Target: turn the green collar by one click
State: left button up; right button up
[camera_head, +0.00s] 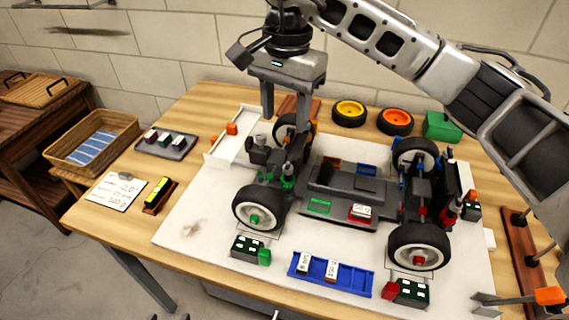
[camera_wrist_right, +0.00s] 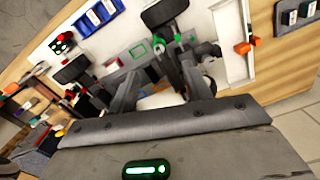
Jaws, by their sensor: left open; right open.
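The green collar (camera_head: 288,181) sits on a shock absorber near the car's front-left wheel in the head view. It also shows in the right wrist view (camera_wrist_right: 158,46), beyond my fingertips. My right gripper (camera_head: 289,112) is open, pointing down above and behind the collar, apart from it. Its fingers also show in the right wrist view (camera_wrist_right: 160,82), one to either side of the shock's area. Only what look like the tips of my left gripper (camera_head: 154,317) show at the bottom edge; they are apart and away from the car.
The car stands on a white mat (camera_head: 190,230). A blue tray (camera_head: 350,284) and a green-ended block (camera_head: 250,250) lie in front. A long white tray (camera_head: 232,143) stands at left. Loose wheels (camera_head: 349,113) and a green box (camera_head: 442,126) lie at the back.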

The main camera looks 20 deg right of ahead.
aim_at(288, 164)
jog(key=f, duration=0.4)
jog(key=f+p, duration=0.1)
jog(key=f, duration=0.4)
jog(key=f+p, duration=0.1)
jog(key=f, duration=0.4)
jog(key=shift+w+d+f, duration=0.1)
jog(key=shift+d+f, duration=0.15)
jog(key=shift+d, duration=0.1)
pick_arm(q)
jog(key=shift+s+r, duration=0.15)
jog(key=shift+r, duration=0.2)
pick_arm(e)
jog(key=shift+f, duration=0.45)
pick_arm(q)
jog(key=shift+a, duration=0.1)
